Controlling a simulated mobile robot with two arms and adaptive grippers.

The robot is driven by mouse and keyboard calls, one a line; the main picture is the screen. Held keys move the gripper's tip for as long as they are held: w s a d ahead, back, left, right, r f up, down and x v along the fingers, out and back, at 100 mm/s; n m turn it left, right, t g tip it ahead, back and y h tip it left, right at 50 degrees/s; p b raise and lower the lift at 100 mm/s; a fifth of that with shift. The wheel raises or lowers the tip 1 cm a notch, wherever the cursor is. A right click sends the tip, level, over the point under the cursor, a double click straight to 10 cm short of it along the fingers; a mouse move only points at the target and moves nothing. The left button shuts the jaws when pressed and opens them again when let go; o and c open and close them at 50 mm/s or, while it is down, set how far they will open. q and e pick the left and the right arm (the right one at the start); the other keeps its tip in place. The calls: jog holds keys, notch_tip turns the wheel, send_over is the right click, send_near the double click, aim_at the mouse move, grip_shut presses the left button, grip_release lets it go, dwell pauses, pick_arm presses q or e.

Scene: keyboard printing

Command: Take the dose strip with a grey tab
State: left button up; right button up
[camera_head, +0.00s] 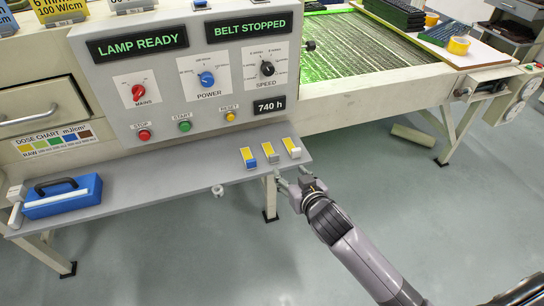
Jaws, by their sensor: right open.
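Three small dose strips with yellow faces lie in a row on the front shelf, near its right end. The left strip (248,157) has a blue tab and the middle strip (270,152) has a darker bluish tab. The right strip (291,147) has a pale, whitish-grey tab at its near end. My right gripper (291,175) is open and empty, just in front of the shelf edge and below the right strip, apart from it. My left gripper is not in view.
The grey shelf (160,188) carries a blue case (62,197) at its left end. Above it stands the control panel (150,65) with knobs and buttons. A conveyor belt (345,45) runs behind at the right. The floor in front is clear.

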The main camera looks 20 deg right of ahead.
send_near(275, 158)
jog(key=w, duration=0.3)
jog(key=shift+f+b+x, duration=0.15)
jog(key=shift+f+x, duration=0.1)
jog(key=shift+x, duration=1.25)
jog(key=shift+f+b+x, duration=0.15)
jog(key=shift+f+x, duration=0.05)
jog(key=shift+x, duration=1.3)
jog(key=shift+s, duration=0.25)
jog(key=c, duration=0.9)
